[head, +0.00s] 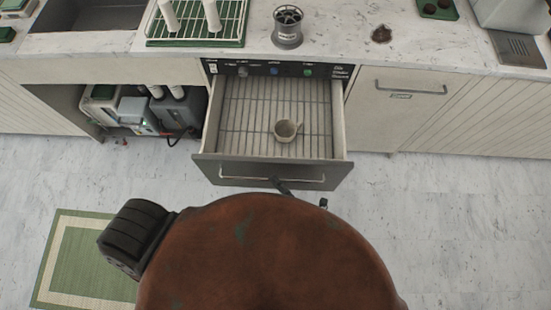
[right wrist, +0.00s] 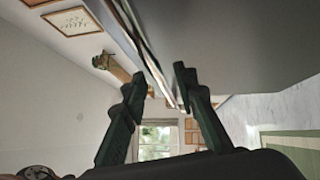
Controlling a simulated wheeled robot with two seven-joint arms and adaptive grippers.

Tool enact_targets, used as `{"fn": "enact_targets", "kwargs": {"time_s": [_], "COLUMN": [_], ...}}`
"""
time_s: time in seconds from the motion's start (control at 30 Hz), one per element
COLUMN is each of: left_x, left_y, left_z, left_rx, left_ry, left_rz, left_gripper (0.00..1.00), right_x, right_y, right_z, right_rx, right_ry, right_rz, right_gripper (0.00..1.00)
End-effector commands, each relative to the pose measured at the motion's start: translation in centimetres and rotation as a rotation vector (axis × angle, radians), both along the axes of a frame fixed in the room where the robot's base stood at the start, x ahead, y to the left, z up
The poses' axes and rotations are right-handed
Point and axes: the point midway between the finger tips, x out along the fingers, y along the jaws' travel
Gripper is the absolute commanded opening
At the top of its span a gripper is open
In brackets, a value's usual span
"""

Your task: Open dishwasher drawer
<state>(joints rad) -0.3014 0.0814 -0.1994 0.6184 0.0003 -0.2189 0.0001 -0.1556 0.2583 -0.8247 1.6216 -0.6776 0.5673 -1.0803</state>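The dishwasher drawer (head: 243,128) is pulled well out from under the counter in the head view, its wire rack showing. Its dark front panel (head: 225,168) carries a horizontal bar handle (head: 300,180). A beige cup (head: 286,131) stands in the rack. My right gripper (head: 300,194) is at the handle, partly hidden by my own body. In the right wrist view, the right gripper's fingers (right wrist: 162,82) are apart, with a bar-like edge, apparently the handle, running between them. I cannot tell whether they touch it. My left gripper is not in view.
A control panel (head: 275,70) sits above the drawer. A closed cabinet door (head: 395,110) is to the right, and an open shelf with machines (head: 145,110) to the left. The counter holds a green drying rack (head: 195,40) and a grey grinder-like cup (head: 288,30). A green rug (head: 75,255) lies left.

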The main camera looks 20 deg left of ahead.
Motion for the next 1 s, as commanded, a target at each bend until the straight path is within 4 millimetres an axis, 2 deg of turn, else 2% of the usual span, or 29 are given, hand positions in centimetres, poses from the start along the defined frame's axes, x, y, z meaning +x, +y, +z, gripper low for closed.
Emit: {"fn": "enact_targets", "kwargs": {"time_s": [0.3,0.5,0.67,1.0], "left_x": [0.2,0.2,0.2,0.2], "left_y": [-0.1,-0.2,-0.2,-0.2], "left_z": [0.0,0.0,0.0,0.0], "left_rx": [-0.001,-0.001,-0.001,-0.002], "left_ry": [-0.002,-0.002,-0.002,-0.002], "left_rz": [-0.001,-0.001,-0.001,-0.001], "left_gripper": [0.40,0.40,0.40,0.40], "right_x": [-2.6,-3.7,-4.0,-4.1], "right_y": [-6.0,-8.6,-9.5,-9.5], "right_z": [-1.0,-1.3,-1.4,-1.4], "right_rx": [-0.002,0.000,0.001,0.002], "right_ry": [0.002,0.001,0.000,-0.001], "right_rz": [0.001,0.001,0.001,0.001], "right_gripper": [0.27,0.27,0.27,0.27]}}
